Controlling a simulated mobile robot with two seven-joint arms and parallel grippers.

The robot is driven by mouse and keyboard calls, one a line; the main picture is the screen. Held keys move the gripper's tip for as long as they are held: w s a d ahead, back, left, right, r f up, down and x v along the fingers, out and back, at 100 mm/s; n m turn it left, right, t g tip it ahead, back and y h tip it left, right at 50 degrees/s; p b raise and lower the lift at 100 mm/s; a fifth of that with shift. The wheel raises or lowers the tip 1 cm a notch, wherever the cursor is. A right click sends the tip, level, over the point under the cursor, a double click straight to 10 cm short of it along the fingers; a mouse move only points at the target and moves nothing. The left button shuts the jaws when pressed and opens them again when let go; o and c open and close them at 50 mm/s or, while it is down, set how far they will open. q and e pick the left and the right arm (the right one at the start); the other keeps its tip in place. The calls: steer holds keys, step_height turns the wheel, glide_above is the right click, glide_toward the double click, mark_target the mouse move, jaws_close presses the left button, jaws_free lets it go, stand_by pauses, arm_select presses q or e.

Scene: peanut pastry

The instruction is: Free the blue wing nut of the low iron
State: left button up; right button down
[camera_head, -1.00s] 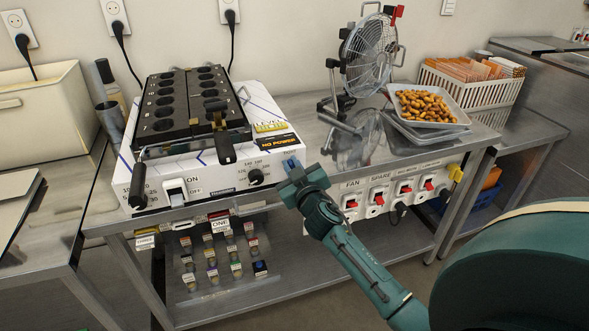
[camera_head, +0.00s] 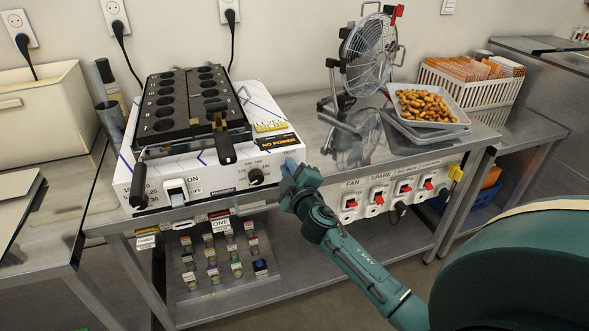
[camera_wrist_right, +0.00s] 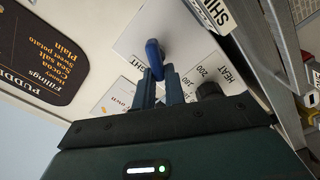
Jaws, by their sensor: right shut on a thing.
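The low iron (camera_head: 215,178) is a white box with black hinged mould plates (camera_head: 178,112) on the steel table. Its blue wing nut (camera_wrist_right: 153,54) stands up from the white panel beside the "TIGHT" lettering in the right wrist view. In the head view a small blue part of the wing nut (camera_head: 290,163) shows at the iron's right front corner. My right gripper (camera_wrist_right: 162,75) is shut on the wing nut, with its fingers at the lower part of it. The gripper hides most of the nut in the head view. My left gripper is not in view.
A heat knob (camera_head: 256,177) and a switch (camera_head: 176,191) sit on the iron's front. A fan (camera_head: 368,55) and a tray of peanuts (camera_head: 424,104) stand to the right. Switches (camera_head: 377,197) line the table's front edge. Small jars (camera_head: 212,255) stand on the lower shelf.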

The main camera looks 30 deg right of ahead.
steer(key=shift+a+f+n, duration=0.1)
steer(key=shift+f+n, duration=0.2)
steer(key=shift+n, duration=0.9)
steer(key=n, duration=0.3)
steer(key=shift+a+f+n, duration=0.1)
steer(key=shift+f+n, duration=0.15)
steer(key=shift+n, duration=0.05)
steer(key=shift+f+n, duration=0.1)
steer(key=shift+n, duration=0.2)
steer(key=c, duration=1.5)
jaws_free()
steer(key=shift+o, duration=0.2)
